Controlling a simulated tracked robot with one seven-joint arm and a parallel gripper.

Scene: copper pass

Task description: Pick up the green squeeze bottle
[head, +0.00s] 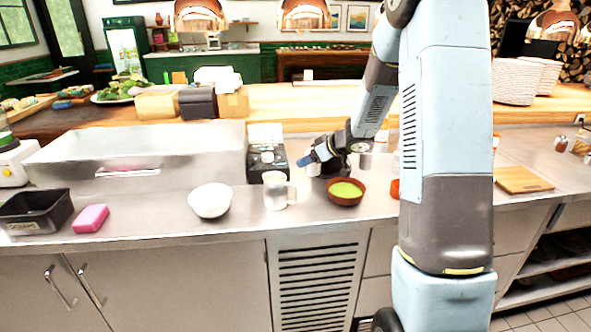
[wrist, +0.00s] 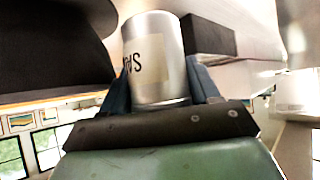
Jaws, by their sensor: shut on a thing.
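My gripper (head: 312,160) is over the steel counter, between a black device and a bowl of green contents. In the wrist view my gripper (wrist: 160,98) has its two blue fingers closed on either side of a silver metal can (wrist: 155,60). The can has a pale label with dark lettering that I cannot read for sure. In the head view the can (head: 314,170) is mostly hidden by the gripper, and I cannot tell whether it touches the counter. I make out no green squeeze bottle in either view.
The brown bowl (head: 345,192) stands close to the gripper at front right. A black device (head: 266,160) is behind. A wooden board (head: 522,179) lies right.

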